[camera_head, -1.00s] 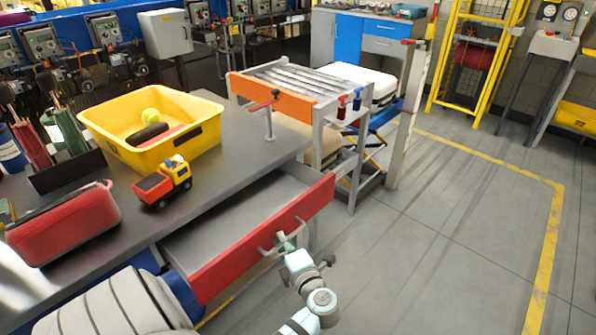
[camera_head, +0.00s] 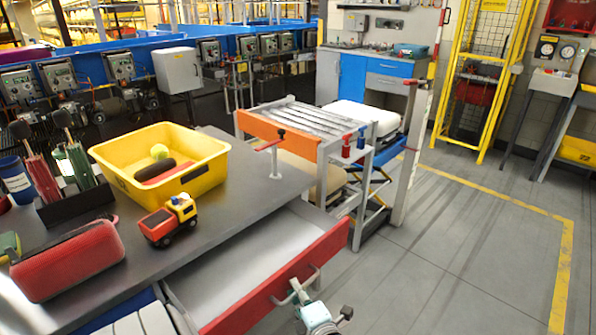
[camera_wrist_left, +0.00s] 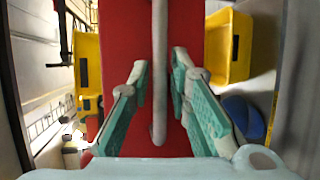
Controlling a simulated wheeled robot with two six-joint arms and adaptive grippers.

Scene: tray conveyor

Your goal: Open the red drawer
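The red drawer (camera_head: 312,277) stands pulled out from under the grey workbench; its light grey inside looks empty. A light grey bar handle (camera_head: 316,279) is fixed to its front. My left gripper (camera_head: 294,292) is at this handle, with its wrist below and outside the drawer. In the left wrist view the red front (camera_wrist_left: 115,40) fills the middle, and the handle bar (camera_wrist_left: 160,70) runs between the two green-padded fingers of the gripper (camera_wrist_left: 160,85). My right gripper is not in view.
On the workbench (camera_head: 245,200) are a yellow bin (camera_head: 205,178) with items, a toy truck (camera_head: 168,219), a red case (camera_head: 68,262) and a dark tool holder (camera_head: 75,206). A roller stand (camera_head: 330,150) stands behind the drawer. The floor at right is clear.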

